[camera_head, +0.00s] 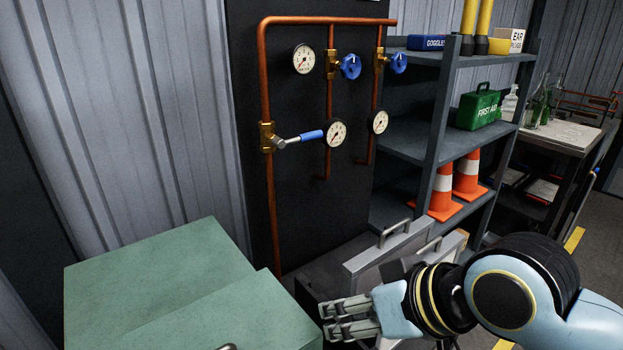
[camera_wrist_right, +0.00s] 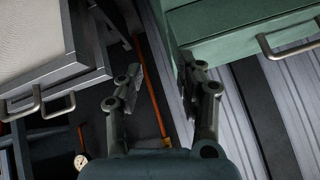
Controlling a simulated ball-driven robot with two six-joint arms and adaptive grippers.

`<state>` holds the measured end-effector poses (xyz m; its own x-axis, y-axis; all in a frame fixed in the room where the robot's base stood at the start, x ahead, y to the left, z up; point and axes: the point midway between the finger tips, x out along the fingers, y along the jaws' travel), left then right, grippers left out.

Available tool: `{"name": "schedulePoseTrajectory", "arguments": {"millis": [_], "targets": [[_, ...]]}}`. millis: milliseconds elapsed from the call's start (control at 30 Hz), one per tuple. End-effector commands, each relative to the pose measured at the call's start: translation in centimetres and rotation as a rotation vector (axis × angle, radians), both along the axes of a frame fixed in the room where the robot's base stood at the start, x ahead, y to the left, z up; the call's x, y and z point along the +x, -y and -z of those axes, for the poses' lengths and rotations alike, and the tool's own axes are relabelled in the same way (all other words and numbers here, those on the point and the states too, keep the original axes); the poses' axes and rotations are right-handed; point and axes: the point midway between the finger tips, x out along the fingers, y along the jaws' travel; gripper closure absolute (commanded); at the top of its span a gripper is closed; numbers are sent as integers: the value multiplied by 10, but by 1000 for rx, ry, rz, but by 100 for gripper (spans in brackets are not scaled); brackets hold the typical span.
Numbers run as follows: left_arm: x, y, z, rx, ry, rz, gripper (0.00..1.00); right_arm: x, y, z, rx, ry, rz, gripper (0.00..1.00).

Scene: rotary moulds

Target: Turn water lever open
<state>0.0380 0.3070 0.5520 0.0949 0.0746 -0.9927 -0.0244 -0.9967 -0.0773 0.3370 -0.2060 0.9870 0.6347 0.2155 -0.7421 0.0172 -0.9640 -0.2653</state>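The water lever (camera_head: 311,136) has a blue grip on a metal arm. It sticks out to the right, roughly level, from a brass valve (camera_head: 267,137) on the left vertical copper pipe (camera_head: 271,200), so it lies crosswise to that pipe. My right gripper (camera_head: 325,320) is low in the head view, below and right of the lever and well apart from it. In the right wrist view its two fingers (camera_wrist_right: 160,72) stand apart with nothing between them. The lever cannot be made out in the wrist view. My left gripper is not in view.
Gauges (camera_head: 303,59) and blue round valve knobs (camera_head: 350,66) sit on the dark panel. A green cabinet (camera_head: 150,270) stands at lower left. Grey drawers with handles (camera_head: 390,240) are beside my right gripper. A shelf (camera_head: 408,145) holds cones and a first aid box (camera_head: 479,108).

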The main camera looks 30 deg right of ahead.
Motion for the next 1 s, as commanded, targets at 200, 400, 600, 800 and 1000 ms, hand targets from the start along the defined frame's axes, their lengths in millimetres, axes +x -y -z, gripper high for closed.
{"name": "schedulePoseTrajectory", "arguments": {"millis": [200,400,600,800,1000], "targets": [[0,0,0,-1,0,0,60,74,-28,-37,359,271,148,63],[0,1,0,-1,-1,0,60,144,-8,-94,846,585,450,63],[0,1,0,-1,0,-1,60,171,44,-113,1184,792,755,63],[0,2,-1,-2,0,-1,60,177,67,-113,1292,863,881,63],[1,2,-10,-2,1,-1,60,203,75,-121,1294,869,883,63]]}}
